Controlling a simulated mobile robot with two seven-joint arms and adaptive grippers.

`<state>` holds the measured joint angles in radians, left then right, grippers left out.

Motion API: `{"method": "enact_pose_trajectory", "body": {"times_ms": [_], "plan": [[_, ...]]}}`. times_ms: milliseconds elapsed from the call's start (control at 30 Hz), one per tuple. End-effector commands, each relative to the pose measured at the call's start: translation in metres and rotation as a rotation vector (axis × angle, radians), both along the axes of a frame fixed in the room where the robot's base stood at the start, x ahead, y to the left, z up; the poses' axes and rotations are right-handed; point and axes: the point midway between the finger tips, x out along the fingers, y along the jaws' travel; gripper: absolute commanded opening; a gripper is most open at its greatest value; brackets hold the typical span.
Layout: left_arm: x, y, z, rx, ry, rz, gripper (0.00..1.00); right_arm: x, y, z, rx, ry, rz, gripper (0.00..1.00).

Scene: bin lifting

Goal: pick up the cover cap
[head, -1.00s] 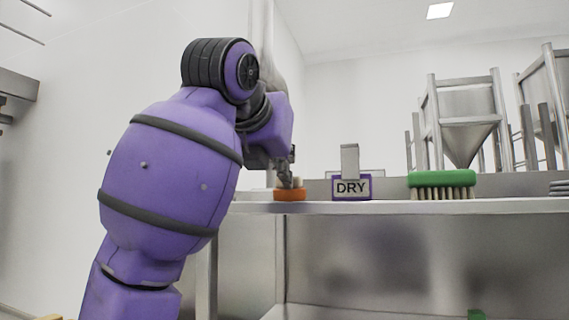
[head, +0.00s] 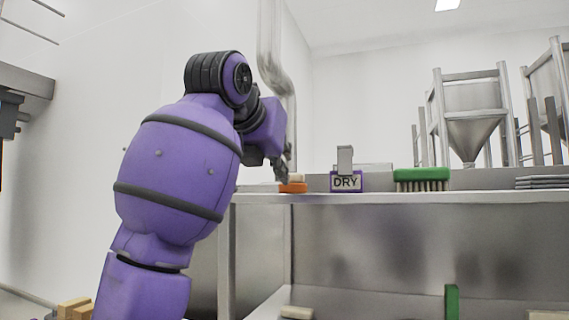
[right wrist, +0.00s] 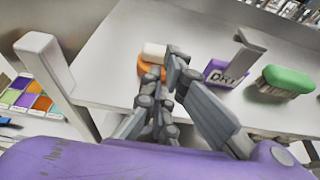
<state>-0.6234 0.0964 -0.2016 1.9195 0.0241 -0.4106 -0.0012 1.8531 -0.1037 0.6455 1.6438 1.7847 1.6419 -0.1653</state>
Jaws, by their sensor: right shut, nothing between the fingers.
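An orange piece (head: 293,188) with an off-white block (head: 297,178) on it sits near the left end of the metal shelf. It is the most cap-like thing in view, but I cannot tell for certain that it is the cover cap. It also shows in the right wrist view as an orange part (right wrist: 148,70) under a white top (right wrist: 154,51). My right gripper (head: 282,175) is at the piece's left side in the head view. In the right wrist view the gripper (right wrist: 163,68) is shut and empty, and its fingers hide part of the orange. My left gripper is not in view.
A purple-framed DRY sign (head: 345,182) and a green brush (head: 421,179) stand to the right on the shelf (head: 400,197). A metal post (right wrist: 52,62) rises at the left in the right wrist view. A green upright thing (head: 451,302) shows below the shelf.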

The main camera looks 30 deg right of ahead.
Motion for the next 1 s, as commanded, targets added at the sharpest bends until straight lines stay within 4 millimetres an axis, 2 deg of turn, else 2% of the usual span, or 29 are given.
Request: {"method": "enact_pose_trajectory", "body": {"times_ms": [233, 500, 1000], "plan": [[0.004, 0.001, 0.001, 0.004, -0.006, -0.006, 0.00, 0.000, 0.000, 0.000, -0.001, -0.001, 0.000, 0.00], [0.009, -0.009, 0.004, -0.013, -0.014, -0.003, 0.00, -0.001, 0.000, 0.001, -0.002, -0.002, 0.000, 0.00], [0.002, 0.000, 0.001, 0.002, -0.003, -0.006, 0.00, -0.001, 0.000, 0.001, -0.002, -0.002, 0.000, 0.00]]}}
